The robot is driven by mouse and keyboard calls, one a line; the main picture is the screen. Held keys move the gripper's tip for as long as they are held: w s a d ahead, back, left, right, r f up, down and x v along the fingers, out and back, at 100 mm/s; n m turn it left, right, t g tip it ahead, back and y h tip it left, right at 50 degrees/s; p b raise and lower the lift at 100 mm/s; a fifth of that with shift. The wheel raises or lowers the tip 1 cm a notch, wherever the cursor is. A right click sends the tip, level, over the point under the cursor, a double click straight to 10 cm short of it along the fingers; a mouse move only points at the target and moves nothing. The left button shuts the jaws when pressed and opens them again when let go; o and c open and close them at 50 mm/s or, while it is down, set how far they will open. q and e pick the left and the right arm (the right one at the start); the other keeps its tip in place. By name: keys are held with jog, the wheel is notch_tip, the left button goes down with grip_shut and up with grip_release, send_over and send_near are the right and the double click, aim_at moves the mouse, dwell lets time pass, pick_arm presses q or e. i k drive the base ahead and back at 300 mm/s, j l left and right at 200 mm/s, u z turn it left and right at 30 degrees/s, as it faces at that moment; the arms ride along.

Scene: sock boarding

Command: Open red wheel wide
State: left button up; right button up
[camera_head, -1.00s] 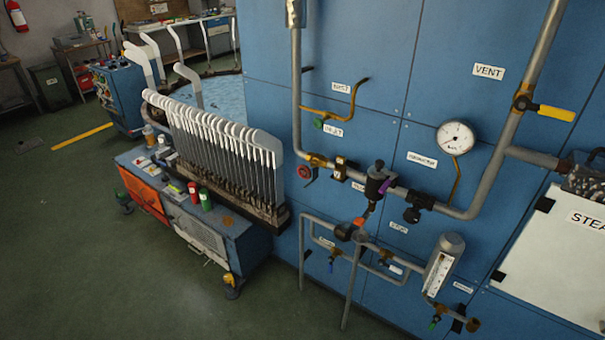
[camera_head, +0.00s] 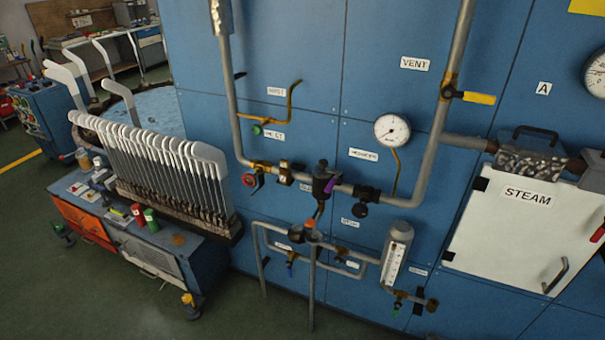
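The small red wheel (camera_head: 250,180) sits at the left end of the horizontal pipe on the blue panel, just right of the vertical pipe's bend. It is small in view and how far it is turned cannot be told. A brass fitting (camera_head: 262,166) is beside it. Neither of my grippers shows in the head view.
A gauge (camera_head: 392,130), a black valve (camera_head: 323,180) and a yellow-handled vent valve (camera_head: 478,98) are on the pipes. A cart (camera_head: 190,255) with a rack of white boards (camera_head: 150,150) stands left. A white STEAM door (camera_head: 515,225) is right. Open floor lies front left.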

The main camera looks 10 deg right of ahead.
aim_at(251, 179)
jog(key=i+j+z, duration=0.15)
jog(key=z, duration=0.15)
jog(key=i+j+z, duration=0.25)
jog(key=j, duration=0.2)
jog(key=j+z, duration=0.3)
jog(key=i+j+z, duration=0.15)
jog(key=j, duration=0.4)
jog(key=j+z, duration=0.15)
jog(key=j, duration=0.35)
jog(key=i+j, duration=0.1)
jog(key=j, duration=0.8)
jog(key=i+j+z, duration=0.1)
jog(key=j, duration=0.8)
jog(key=i+j, duration=0.1)
jog(key=j, duration=0.8)
